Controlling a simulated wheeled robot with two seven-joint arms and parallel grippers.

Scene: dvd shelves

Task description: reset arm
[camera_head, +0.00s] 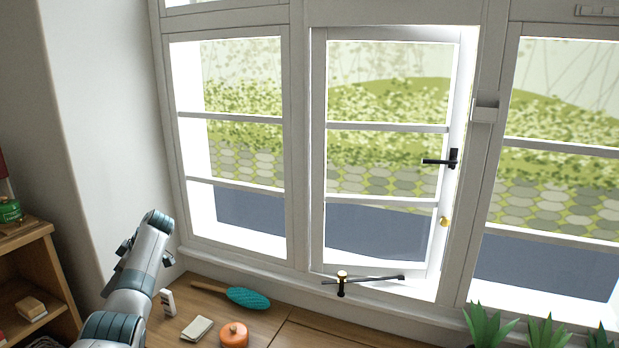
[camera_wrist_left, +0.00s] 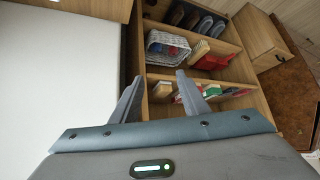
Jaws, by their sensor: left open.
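My left arm rises from the lower left of the head view, in front of the wall beside the window. In the wrist view my left gripper (camera_wrist_left: 160,96) is open. Its two fingers stand apart with nothing between them, pointing towards a wooden shelf unit (camera_wrist_left: 258,68). My right gripper is in neither view.
A wooden surface under the window holds a teal brush (camera_head: 248,298), an orange round pot (camera_head: 233,334) and a small pale block (camera_head: 197,328). The middle window sash (camera_head: 318,150) is ajar. Plants (camera_head: 545,332) stand at lower right. A wicker basket (camera_wrist_left: 168,48) sits in the shelf.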

